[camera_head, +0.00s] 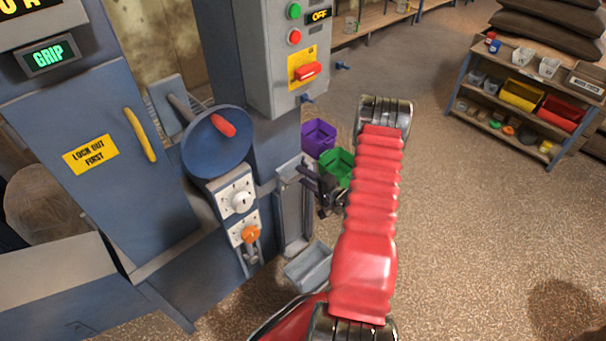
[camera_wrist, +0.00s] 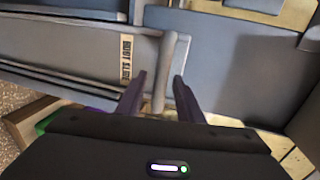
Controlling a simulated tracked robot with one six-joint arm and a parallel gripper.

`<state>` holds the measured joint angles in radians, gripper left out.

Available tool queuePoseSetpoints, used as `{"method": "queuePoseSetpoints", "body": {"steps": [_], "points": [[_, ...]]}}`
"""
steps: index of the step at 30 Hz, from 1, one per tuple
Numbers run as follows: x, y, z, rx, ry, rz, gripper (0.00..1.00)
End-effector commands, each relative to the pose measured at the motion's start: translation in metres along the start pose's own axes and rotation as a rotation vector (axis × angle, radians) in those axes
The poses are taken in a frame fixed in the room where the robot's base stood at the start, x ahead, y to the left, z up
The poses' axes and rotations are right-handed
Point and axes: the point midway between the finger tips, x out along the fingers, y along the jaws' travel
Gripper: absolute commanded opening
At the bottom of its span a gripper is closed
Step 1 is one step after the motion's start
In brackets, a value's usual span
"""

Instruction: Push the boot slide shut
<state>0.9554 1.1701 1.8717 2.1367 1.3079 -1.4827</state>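The boot slide (camera_wrist: 75,55) is a grey panel at the left of the wrist view. It carries a "BOOT SLIDE" label (camera_wrist: 126,57) that appears turned sideways. A grey upright bar (camera_wrist: 167,65), apparently its handle, stands at the panel's right end. My gripper (camera_wrist: 158,85) is open, its two dark fingers either side of the bar's line. The right finger appears close to the bar; contact cannot be told. In the head view my gripper (camera_head: 316,182) is beside the grey slide frame (camera_head: 281,215) low on the machine, and my red arm partly hides this area.
A purple bin (camera_head: 318,136) and a green bin (camera_head: 337,163) stand just behind my gripper. A grey tray (camera_head: 310,267) lies below it. Floor (camera_head: 490,230) to the right is clear.

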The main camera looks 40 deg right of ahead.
Motion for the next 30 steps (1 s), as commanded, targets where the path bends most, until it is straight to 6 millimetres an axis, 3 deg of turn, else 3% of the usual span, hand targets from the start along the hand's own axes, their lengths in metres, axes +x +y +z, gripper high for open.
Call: {"method": "queuePoseSetpoints", "body": {"steps": [6, 14, 28, 30], "points": [[0.0146, -0.0003, 0.0001, 0.001, 0.0, -0.001, 0.34], [0.015, -0.0002, -0.0003, 0.001, 0.001, 0.0, 0.34], [0.0146, 0.0, -0.0005, 0.001, 0.002, 0.0, 0.01], [0.0145, 0.0001, -0.0005, 0.001, 0.002, 0.0, 0.0]]}}
